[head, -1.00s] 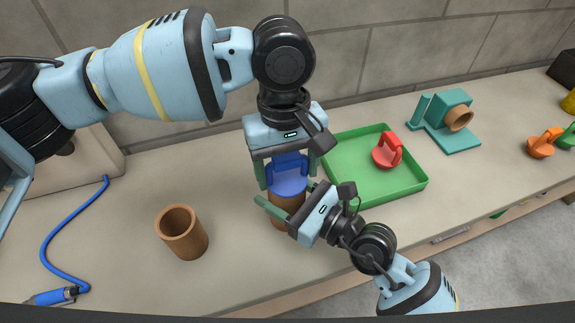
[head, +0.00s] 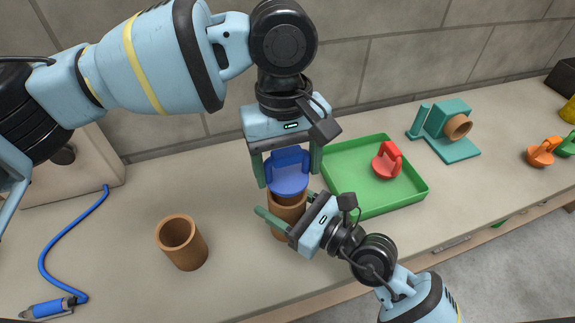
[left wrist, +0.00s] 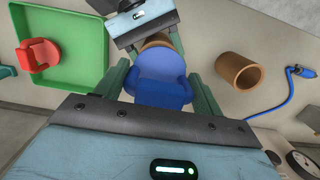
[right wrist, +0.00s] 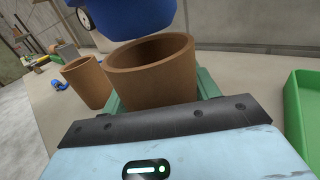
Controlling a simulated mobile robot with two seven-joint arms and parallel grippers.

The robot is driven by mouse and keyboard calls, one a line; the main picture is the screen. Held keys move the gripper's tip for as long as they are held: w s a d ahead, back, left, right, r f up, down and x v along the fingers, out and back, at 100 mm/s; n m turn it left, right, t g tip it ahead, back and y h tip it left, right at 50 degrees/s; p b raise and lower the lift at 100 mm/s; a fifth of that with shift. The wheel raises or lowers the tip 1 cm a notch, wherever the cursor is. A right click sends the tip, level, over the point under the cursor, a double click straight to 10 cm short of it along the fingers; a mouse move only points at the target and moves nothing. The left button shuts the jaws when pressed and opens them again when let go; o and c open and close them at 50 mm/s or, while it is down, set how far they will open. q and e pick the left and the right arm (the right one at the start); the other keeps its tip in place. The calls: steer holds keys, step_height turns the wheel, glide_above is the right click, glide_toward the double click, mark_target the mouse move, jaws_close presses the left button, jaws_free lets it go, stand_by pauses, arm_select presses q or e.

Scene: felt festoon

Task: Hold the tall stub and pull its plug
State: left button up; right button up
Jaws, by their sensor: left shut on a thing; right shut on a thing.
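The tall stub is a brown open tube (head: 283,221), upright on the bench; its open mouth shows in the right wrist view (right wrist: 151,70). My right gripper (head: 287,219) is shut on its sides. The blue plug (head: 288,175), a disc with a handle, is above the stub; it also shows in the left wrist view (left wrist: 160,78). My left gripper (head: 288,170) is shut on the plug's handle from above. In the right wrist view the plug (right wrist: 128,16) is clear of the stub's rim, with a gap between them.
A second brown tube (head: 182,243) stands open to the left. A green tray (head: 405,197) at right holds a red plug (head: 387,161). Behind it is a teal fixture (head: 452,130) with a brown tube. An orange plug (head: 541,152) lies far right. A blue cable (head: 62,243) lies left.

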arm_select(q)
steer(key=shift+r, duration=0.65)
arm_select(e)
steer(key=o, duration=1.1)
steer(key=v, duration=1.2)
